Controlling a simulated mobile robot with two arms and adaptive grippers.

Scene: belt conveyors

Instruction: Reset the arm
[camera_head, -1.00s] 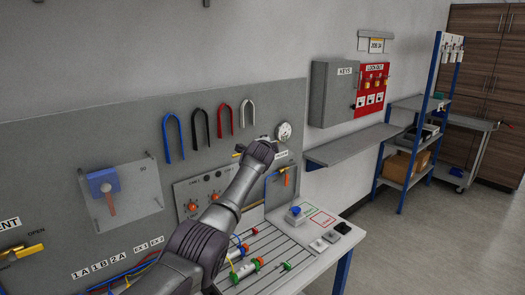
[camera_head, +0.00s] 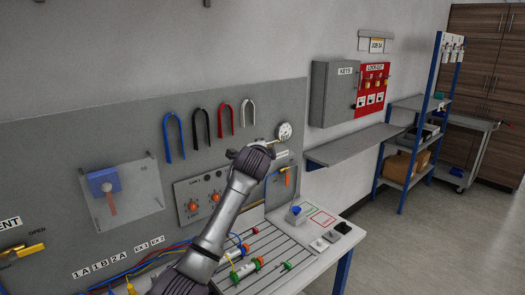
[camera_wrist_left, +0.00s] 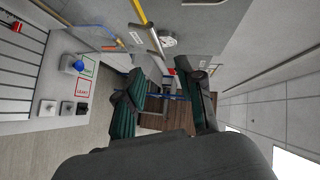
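My left arm (camera_head: 222,215) reaches up from the bottom of the head view, with its wrist in front of the grey panel (camera_head: 60,150). The wrist hides the gripper in that view. In the left wrist view, my left gripper (camera_wrist_left: 158,78) has its two dark, green-padded fingers apart with nothing between them. A yellow bar (camera_wrist_left: 141,12) on the panel, near a round gauge (camera_wrist_left: 168,42), lies beyond the fingertips; I see no contact. The gauge also shows in the head view (camera_head: 284,131). My right gripper is not in view.
A slotted bench (camera_head: 300,250) with connectors, a blue knob (camera_head: 294,211) and small buttons stands below the panel. Coloured hooks (camera_head: 197,125) hang above the wrist. A grey shelf (camera_head: 350,146), key cabinet (camera_head: 335,92) and blue-framed rack (camera_head: 410,150) are to the right.

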